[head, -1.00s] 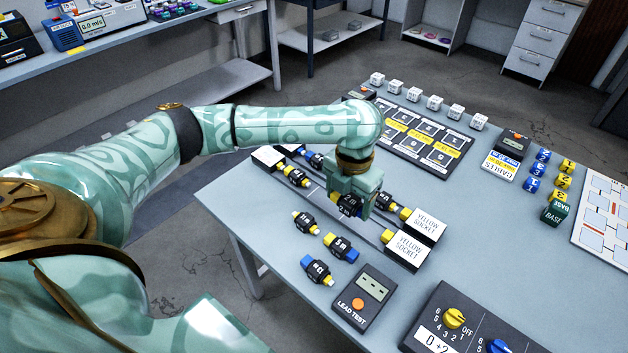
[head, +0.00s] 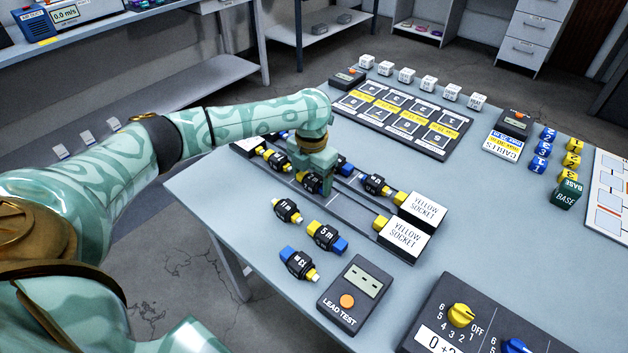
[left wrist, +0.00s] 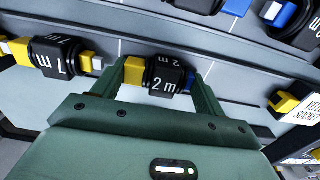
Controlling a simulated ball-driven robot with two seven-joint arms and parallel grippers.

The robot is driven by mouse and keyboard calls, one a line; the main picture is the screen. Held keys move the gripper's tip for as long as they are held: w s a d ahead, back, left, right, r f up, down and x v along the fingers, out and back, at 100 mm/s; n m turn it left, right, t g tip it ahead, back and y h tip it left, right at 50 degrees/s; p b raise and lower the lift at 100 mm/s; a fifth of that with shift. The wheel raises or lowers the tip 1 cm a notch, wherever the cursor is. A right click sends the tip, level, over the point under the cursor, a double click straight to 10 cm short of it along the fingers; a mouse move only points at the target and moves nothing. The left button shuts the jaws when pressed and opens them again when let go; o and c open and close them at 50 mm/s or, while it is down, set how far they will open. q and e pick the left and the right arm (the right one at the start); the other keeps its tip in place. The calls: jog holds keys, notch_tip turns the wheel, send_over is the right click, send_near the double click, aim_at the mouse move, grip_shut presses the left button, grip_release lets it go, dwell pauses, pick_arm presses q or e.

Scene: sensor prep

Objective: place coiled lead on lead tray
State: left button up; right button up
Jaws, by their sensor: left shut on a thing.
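My left gripper (head: 312,178) is shut on a black coiled lead marked 2 m (left wrist: 165,82), with a yellow end and a blue end. In the head view this lead (head: 311,184) shows under the fingers, over the grey railed strip (head: 345,205). I cannot tell whether it touches the strip. Another coiled lead (head: 272,158) lies to its left and one (head: 375,184) to its right. My right gripper is not in view.
Two yellow socket blocks (head: 423,210) stand at the strip's right end. A lead tester (head: 355,292) and a dial box (head: 470,325) stand in front. A dark panel with numbered cells (head: 440,150) lies behind. Bare table (head: 490,230) lies to the right.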

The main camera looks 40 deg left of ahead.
aim_at(312, 177)
pick_arm(q)
jog(key=shift+r, duration=0.1)
jog(key=o, duration=1.1)
jog(key=shift+c, duration=0.2)
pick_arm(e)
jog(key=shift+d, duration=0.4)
pick_arm(q)
notch_tip(312, 177, up, 12)
jog(key=p, duration=0.5)
jog(key=shift+p, duration=0.4)
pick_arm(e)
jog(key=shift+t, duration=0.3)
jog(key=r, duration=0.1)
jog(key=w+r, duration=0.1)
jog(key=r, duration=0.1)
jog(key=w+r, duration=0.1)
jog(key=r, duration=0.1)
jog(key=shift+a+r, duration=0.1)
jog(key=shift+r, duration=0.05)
